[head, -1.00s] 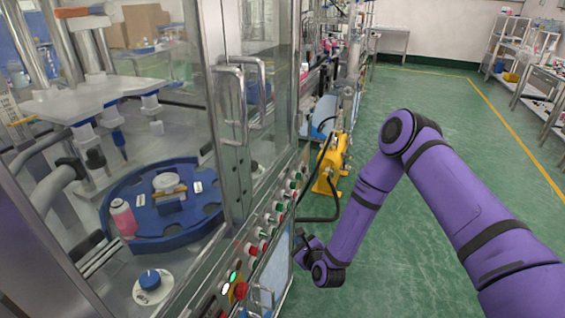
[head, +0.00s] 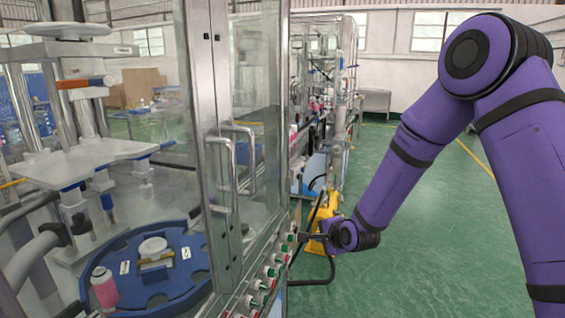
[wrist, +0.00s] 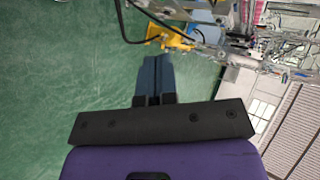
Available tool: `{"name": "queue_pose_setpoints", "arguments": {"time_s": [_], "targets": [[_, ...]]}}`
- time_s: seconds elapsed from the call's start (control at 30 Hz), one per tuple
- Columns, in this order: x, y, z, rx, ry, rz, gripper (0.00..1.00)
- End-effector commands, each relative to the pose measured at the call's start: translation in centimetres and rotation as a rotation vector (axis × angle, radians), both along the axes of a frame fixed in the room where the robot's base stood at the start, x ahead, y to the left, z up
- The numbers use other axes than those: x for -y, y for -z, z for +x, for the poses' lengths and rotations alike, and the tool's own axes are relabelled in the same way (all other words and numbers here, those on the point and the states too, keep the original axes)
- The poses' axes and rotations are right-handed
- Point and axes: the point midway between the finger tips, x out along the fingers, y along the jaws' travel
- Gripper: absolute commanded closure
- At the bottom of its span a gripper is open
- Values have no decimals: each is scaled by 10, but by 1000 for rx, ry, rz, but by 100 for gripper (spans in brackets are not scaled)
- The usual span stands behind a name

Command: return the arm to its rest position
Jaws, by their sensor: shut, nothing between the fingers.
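My purple arm reaches from the right edge of the head view, with its elbow high and its forearm sloping down to the left. My gripper (wrist: 157,60) shows in the wrist view with its two dark blue fingers together and nothing between them. In the head view my gripper (head: 312,238) is small and partly unclear, in front of the yellow machine and close to the button panel (head: 268,270) in the picture. I cannot tell whether it touches anything there.
The glass-walled crimping machine stands on the left, with door handles (head: 222,175) and a blue rotary table (head: 185,275) holding a pink can (head: 104,290). A yellow machine (head: 316,245) stands behind my gripper. Green floor (head: 430,240) is open to the right.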

Motion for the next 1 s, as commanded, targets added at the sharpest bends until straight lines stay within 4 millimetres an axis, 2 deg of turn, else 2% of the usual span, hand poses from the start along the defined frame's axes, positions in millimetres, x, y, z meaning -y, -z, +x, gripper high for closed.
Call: {"name": "queue_pose_setpoints", "arguments": {"time_s": [0.03, 0.1, 0.27, 0.47, 0.77, 1.0], "targets": [[7, -18, -2, 11, -18, -49, 100], [17, -38, -8, 16, -47, -121, 100], [41, -83, -25, 21, -111, -278, 100], [70, -135, -55, 16, -193, -460, 100], [112, -202, -120, -17, -319, -693, 100], [141, -244, -184, -53, -431, -842, 100]]}}
